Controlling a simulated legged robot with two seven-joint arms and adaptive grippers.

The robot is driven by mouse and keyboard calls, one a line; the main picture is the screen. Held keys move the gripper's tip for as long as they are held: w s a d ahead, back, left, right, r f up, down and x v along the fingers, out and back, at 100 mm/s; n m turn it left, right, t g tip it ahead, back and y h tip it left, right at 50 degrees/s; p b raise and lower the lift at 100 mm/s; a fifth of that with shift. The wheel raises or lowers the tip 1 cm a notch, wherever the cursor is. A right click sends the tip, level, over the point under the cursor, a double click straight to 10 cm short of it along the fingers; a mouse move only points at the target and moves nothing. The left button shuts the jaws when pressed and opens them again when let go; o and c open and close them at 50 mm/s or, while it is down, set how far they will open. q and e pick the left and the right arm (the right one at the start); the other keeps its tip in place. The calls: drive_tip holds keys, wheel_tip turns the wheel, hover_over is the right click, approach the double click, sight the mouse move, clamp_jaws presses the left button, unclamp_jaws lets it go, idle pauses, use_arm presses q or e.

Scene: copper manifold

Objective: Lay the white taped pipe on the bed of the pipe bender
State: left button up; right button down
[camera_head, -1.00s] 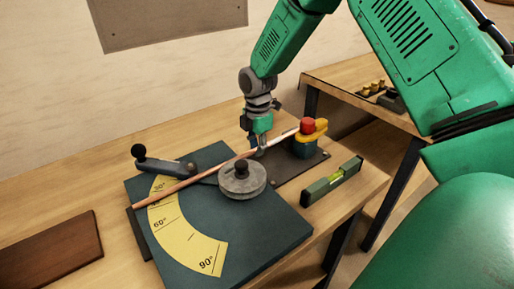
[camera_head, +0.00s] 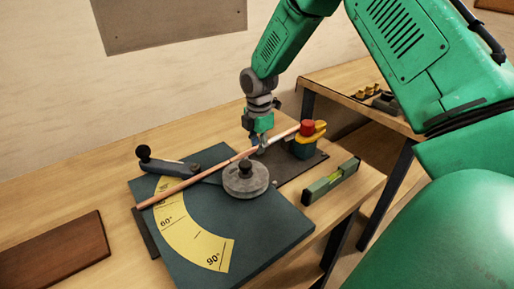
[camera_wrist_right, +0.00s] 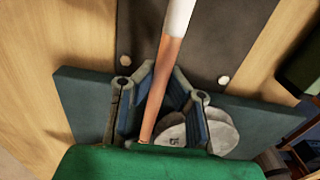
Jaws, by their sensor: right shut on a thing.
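The copper pipe (camera_head: 197,181) has a white taped stretch (camera_head: 285,134) toward its far right end. My right gripper (camera_head: 260,146) is shut on the pipe beside the tape. In the right wrist view the pipe (camera_wrist_right: 163,85) runs between the fingers (camera_wrist_right: 158,105), with the white tape (camera_wrist_right: 180,15) at the top. The pipe lies across the pipe bender (camera_head: 265,228), past the round grey former (camera_head: 245,180) and over the yellow angle scale (camera_head: 195,238). I cannot tell whether it touches the bed. My left gripper is not in view.
A lever with a black knob (camera_head: 144,152) lies at the bender's back left. A red-topped yellow and green thing (camera_head: 307,138) stands near the taped end. A green level (camera_head: 331,181) lies to the right. A brown board (camera_head: 53,248) is at the left.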

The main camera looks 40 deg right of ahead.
drive_tip(key=shift+a+r, duration=0.1)
drive_tip(key=shift+a, duration=0.25)
drive_tip(key=shift+d+f, duration=0.25)
drive_tip(key=shift+d, duration=0.75)
drive_tip(key=shift+a+r+p, duration=0.2)
drive_tip(key=shift+a+p, duration=0.05)
drive_tip(key=shift+p, duration=0.15)
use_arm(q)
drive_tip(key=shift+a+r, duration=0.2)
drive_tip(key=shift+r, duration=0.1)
use_arm(e)
drive_tip(key=shift+d, duration=0.1)
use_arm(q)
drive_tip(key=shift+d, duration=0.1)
use_arm(e)
drive_tip(key=shift+s+d, duration=0.1)
